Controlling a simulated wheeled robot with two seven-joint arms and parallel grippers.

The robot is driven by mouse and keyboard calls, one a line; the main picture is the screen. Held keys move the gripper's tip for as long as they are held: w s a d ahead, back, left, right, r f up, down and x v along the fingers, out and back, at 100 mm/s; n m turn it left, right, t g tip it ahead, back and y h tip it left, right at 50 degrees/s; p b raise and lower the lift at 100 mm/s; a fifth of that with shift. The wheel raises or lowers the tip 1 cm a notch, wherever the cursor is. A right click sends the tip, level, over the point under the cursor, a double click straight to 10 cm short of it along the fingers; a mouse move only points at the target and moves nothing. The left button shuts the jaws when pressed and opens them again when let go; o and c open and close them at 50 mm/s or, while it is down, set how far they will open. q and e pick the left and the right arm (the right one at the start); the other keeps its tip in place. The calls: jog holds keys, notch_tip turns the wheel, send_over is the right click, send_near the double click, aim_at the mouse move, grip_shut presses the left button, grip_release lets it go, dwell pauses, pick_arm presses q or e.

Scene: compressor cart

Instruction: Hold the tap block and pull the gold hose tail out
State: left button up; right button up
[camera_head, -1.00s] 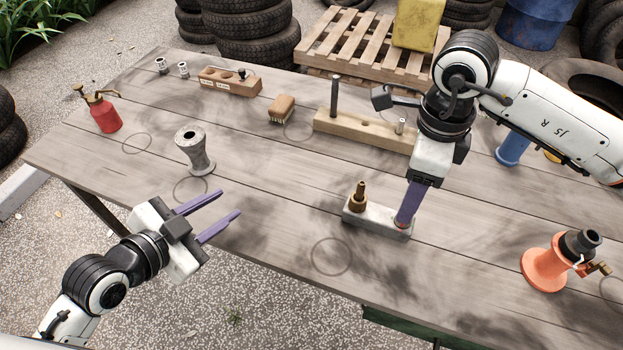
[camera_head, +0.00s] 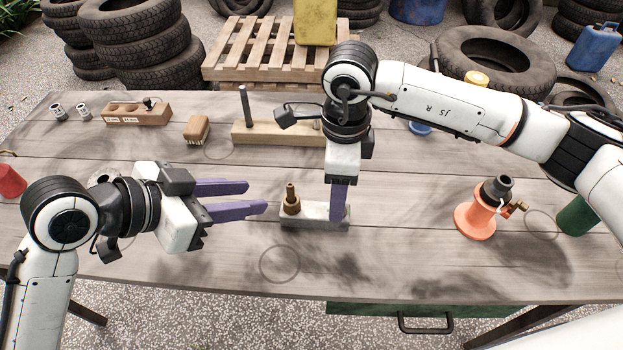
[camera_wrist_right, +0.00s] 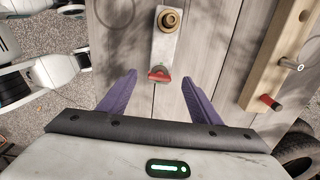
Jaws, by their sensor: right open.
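The tap block (camera_head: 314,223) is a light grey block lying on the table. The gold hose tail (camera_head: 291,199) stands upright at its left end. In the right wrist view the hose tail (camera_wrist_right: 170,19) shows from above, with a red part (camera_wrist_right: 159,74) at the block's near end. My right gripper (camera_head: 339,212) points down at the block's right end. In the wrist view its purple fingers (camera_wrist_right: 158,88) are apart, with the red end just ahead between them; contact cannot be told. My left gripper (camera_head: 257,197) is open and empty, left of the hose tail, fingers pointing toward it.
A wooden rail with a dark peg (camera_head: 262,133) lies behind the block. An orange stand (camera_head: 475,220) is to the right. A brush (camera_head: 197,129) and a wooden holder (camera_head: 138,114) lie at the back left. The table's front is bare.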

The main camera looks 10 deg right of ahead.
aim_at(315, 211)
notch_tip(315, 211, down, 8)
jog(key=shift+r, duration=0.2)
jog(key=c, duration=1.4)
pick_arm(q)
jog(key=shift+o, duration=0.4)
